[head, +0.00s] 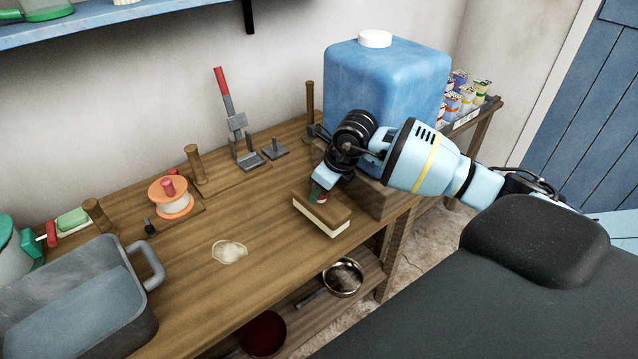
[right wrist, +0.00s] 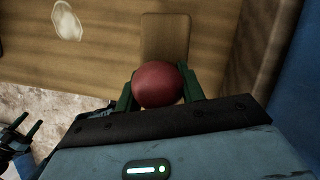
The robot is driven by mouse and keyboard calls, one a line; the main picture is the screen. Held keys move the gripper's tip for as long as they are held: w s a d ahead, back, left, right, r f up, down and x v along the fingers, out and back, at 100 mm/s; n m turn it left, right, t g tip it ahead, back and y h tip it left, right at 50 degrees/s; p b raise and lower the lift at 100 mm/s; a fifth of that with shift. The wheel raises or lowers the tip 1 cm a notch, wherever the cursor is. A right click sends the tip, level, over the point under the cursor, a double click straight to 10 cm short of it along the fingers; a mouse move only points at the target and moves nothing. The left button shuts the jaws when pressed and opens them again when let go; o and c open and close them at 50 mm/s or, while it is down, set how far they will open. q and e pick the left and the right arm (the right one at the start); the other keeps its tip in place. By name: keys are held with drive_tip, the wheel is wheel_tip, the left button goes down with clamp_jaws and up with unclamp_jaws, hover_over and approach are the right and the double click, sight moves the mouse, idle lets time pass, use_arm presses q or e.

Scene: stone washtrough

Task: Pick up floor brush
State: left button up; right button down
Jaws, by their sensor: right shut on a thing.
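The floor brush (head: 322,213) has a brown wooden block with pale bristles below and a dark red knob on top. It is at the right part of the wooden bench, in front of the blue container. My right gripper (head: 319,193) is shut on the red knob from above. In the right wrist view the red knob (right wrist: 158,88) sits between the green fingertips of the gripper (right wrist: 160,92), with the brown block (right wrist: 165,35) beyond it. I cannot tell whether the bristles touch the bench.
A blue container (head: 385,85) with a white cap stands behind my right arm. A grey basin (head: 128,300) is at the left. A pale puddle (head: 229,251) lies on the bench, and a spool (head: 170,197) stands behind it. A lower shelf holds a metal pan (head: 343,278).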

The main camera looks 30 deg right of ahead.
drive_tip(key=r, duration=0.1)
hover_over(334, 226)
drive_tip(key=s+a, duration=0.3)
drive_tip(key=s, duration=0.1)
drive_tip(key=shift+w+d+r, duration=0.1)
drive_tip(key=shift+w+r, duration=0.05)
drive_tip(key=shift+w, duration=0.1)
drive_tip(key=c, duration=1.5)
unclamp_jaws()
drive_tip(key=shift+c, duration=1.2)
